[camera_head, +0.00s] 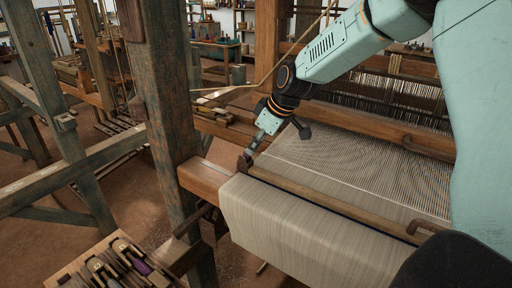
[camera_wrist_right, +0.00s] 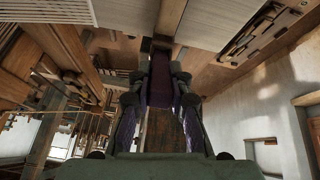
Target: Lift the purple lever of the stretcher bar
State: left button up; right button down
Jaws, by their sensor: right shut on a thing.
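The stretcher bar (camera_head: 335,203) is a brown wooden bar lying across the pale cloth (camera_head: 300,235) near the front of the loom. My right gripper (camera_head: 246,160) reaches down to the bar's left end, close to the wooden front beam. In the right wrist view, a dark purple piece, the lever (camera_wrist_right: 161,88), sits between the two fingers of my right gripper (camera_wrist_right: 160,100), which is shut on it. In the head view the lever is hidden by the gripper or too small to make out. My left gripper is not in view.
A thick wooden post (camera_head: 165,90) stands just left of the right gripper. Taut warp threads (camera_head: 365,165) stretch behind the bar. A tray (camera_head: 62,272) with several shuttles lies at the lower left. Brown floor is open between the tray and the left frame.

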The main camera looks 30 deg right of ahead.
jog(key=shift+s+d+f+t+b, duration=0.15)
jog(key=shift+d+t+b, duration=0.2)
jog(key=shift+t+b, duration=0.4)
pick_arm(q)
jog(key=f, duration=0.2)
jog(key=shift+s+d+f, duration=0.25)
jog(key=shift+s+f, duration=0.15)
pick_arm(e)
jog(key=shift+a, duration=0.1)
jog(key=c, duration=1.6)
grip_release()
jog(key=shift+c, duration=0.2)
jog(key=o, duration=0.4)
jog(key=shift+s, duration=0.25)
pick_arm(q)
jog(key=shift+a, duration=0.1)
pick_arm(e)
jog(key=shift+w+a+g, duration=0.1)
jog(key=shift+g, duration=0.15)
jog(key=shift+v, duration=3.75)
